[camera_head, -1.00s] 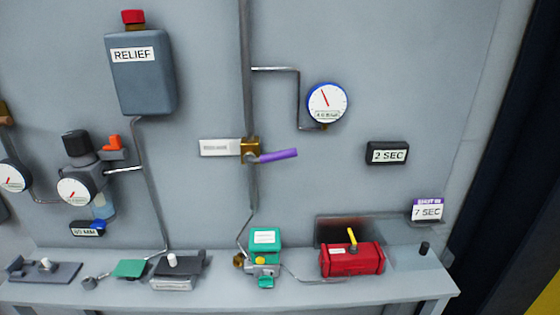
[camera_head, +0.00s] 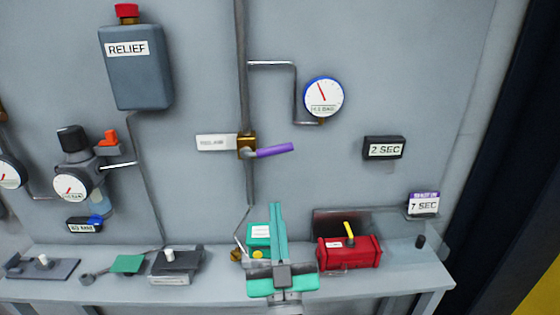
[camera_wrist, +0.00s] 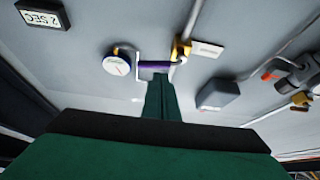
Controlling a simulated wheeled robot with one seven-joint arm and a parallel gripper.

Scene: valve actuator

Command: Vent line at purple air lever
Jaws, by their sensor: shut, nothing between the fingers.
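The purple air lever (camera_head: 275,150) sticks out to the right, slightly upward, from a brass valve (camera_head: 247,146) on the vertical pipe. My gripper (camera_head: 275,206) is shut and empty, with its fingers pointing up below the lever in the head view. In the wrist view, which is turned over, the purple lever (camera_wrist: 152,69) lies just beyond the tips of my gripper (camera_wrist: 160,77). I cannot tell how large the gap in depth is. A blue-rimmed gauge (camera_head: 323,97) hangs right of the lever; its red needle points up and slightly left.
A white label plate (camera_head: 216,142) sits left of the valve. A grey RELIEF tank (camera_head: 136,70) hangs at upper left. My gripper partly covers a teal device (camera_head: 258,235) on the shelf (camera_head: 220,283). A red box (camera_head: 349,254) with a yellow handle stands to its right.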

